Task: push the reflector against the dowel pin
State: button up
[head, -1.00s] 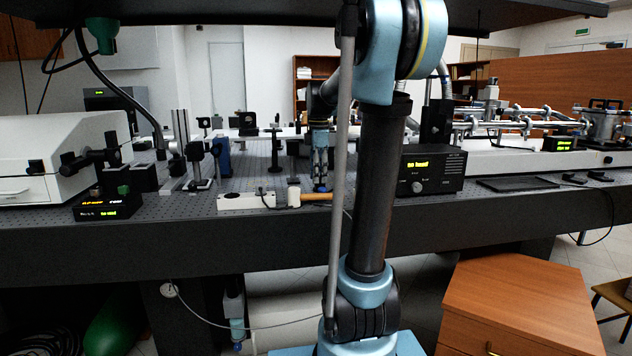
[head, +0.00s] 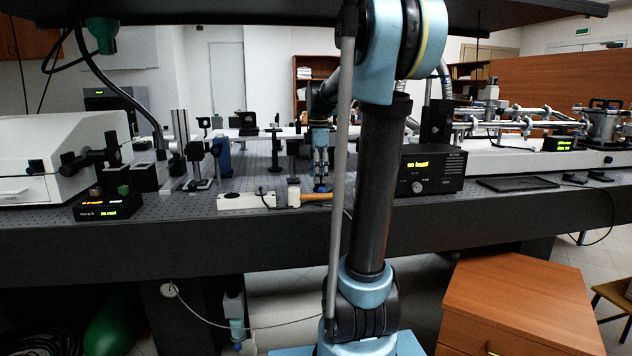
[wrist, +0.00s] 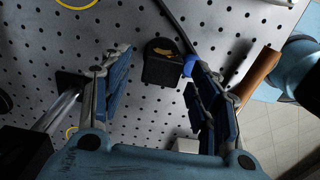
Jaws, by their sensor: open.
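My gripper (wrist: 158,60) is open in the wrist view, with blue-padded fingers at left and right. A small black block with a gold-coloured patch on top (wrist: 161,71) stands on the perforated board between the fingertips; it looks like the reflector, with no clear sign of being gripped. A small blue piece (wrist: 189,66) shows beside it, by the right finger; I cannot tell what it is. I cannot make out the dowel pin. In the head view my gripper (head: 320,184) points down at the table, and the block is not distinguishable there.
A white power strip (head: 246,201) lies to the left. A black controller box (head: 432,171) stands to the right. Posts and mounts stand at left.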

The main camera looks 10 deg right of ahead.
notch_tip(320, 180, up, 12)
jog(key=shift+f, duration=0.15)
dwell(0.3)
